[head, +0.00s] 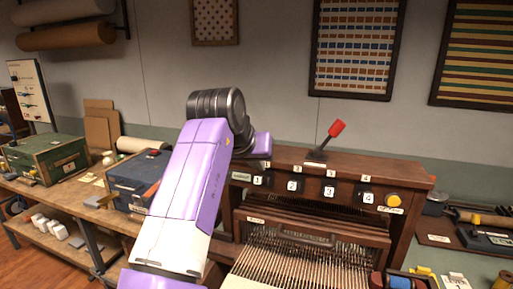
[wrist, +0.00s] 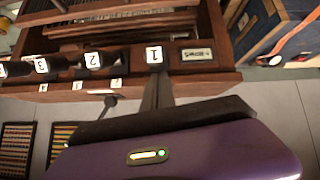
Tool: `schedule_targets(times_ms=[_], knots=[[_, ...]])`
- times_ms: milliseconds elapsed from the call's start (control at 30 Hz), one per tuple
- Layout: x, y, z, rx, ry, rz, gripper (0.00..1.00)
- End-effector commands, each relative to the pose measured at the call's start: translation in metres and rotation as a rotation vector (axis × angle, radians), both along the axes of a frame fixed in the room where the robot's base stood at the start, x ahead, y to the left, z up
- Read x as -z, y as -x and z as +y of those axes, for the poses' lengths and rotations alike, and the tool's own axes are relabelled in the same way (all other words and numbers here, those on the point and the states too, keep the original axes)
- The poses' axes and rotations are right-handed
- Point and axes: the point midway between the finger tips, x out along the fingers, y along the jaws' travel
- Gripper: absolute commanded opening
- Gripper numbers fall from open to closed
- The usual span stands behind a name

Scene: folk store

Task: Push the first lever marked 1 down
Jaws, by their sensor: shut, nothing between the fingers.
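The dark wooden loom (head: 411,215) has a row of black lever ends with white number plates on its front. The lever marked 1 (head: 258,181) is at the left end, and it shows upside down in the wrist view (wrist: 154,55). Levers 2 (head: 292,186), 3 (head: 329,191) and 4 (head: 368,198) stand to its right. My gripper (wrist: 157,82) is shut and empty. Its fingertips overlap the loom's top edge, lined up with lever 1; whether they touch it I cannot tell. In the head view my arm mostly hides the gripper.
A red-handled lever (head: 336,128) rises from the loom's top. A yellow button (head: 394,200) is right of lever 4. A blue box (head: 133,180) and a green chest (head: 47,157) stand on the bench to the left. The wall behind carries framed textiles (head: 357,45).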

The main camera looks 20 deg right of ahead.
Motion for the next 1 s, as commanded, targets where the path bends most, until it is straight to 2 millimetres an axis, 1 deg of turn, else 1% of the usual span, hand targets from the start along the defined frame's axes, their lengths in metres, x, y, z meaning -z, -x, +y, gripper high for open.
schedule_targets(times_ms=[167,533,767,1000], knots=[[0.005,0.003,0.001,-0.001,0.001,0.0,0.0],[0.006,0.004,0.001,0.0,0.005,-0.004,0.0],[0.012,0.007,0.004,-0.001,0.036,-0.045,0.0],[0.028,0.015,0.008,-0.001,0.12,-0.154,0.0]])
